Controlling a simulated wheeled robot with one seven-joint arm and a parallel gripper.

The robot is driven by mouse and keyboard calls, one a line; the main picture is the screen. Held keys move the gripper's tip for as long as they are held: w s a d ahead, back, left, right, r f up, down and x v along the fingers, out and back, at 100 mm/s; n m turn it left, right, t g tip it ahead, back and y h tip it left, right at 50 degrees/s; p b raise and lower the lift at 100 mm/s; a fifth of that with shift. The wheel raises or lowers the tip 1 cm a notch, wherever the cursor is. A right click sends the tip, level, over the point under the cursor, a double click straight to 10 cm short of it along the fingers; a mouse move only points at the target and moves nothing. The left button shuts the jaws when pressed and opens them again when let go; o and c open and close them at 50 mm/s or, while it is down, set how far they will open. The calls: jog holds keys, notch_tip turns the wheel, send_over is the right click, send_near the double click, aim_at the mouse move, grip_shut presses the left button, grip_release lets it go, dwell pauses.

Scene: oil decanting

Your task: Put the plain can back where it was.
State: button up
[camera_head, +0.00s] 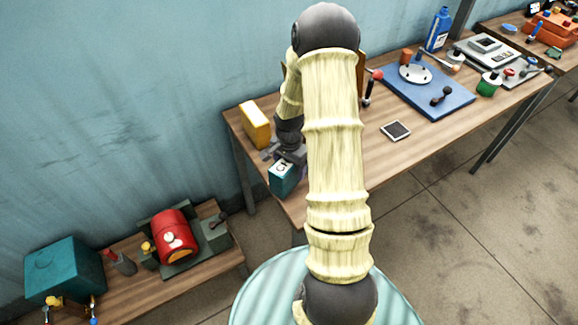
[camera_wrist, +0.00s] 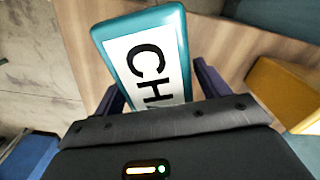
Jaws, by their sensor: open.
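A teal can (camera_head: 282,181) with a white label stands at the left end of the workbench, near its front edge. In the wrist view the teal can (camera_wrist: 112,60) shows large black letters starting "CH". My gripper (camera_head: 288,157) is at this can, with its open fingers (camera_wrist: 160,92) on either side of it; contact cannot be told. A yellow can (camera_head: 255,125) stands behind it on the same bench, its face turned toward me without clear lettering. It also shows at the right of the wrist view (camera_wrist: 283,92). My arm hides part of the bench.
A blue board (camera_head: 440,103), a blue bottle (camera_head: 438,29) and a small dark tile (camera_head: 396,131) are farther right on the workbench (camera_head: 350,185). A low bench at left holds a red drum (camera_head: 173,236) and a teal box (camera_head: 64,268). The bench's front middle looks clear.

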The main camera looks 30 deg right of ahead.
notch_tip(320, 180, up, 12)
jog(key=shift+f+b, duration=0.1)
jog(key=shift+b, duration=0.85)
jog(key=s+a+r+n+t, duration=0.1)
jog(key=s+a+r+n, duration=0.1)
jog(key=s+a+n, duration=0.4)
jog(key=s+a+r+n+t, duration=0.1)
jog(key=s+a+r+n, duration=0.1)
jog(key=s+a+n, duration=0.4)
jog(key=shift+s+a+r+n+t, duration=0.3)
jog(key=shift+a+n, duration=0.3)
jog(key=shift+a, duration=0.3)
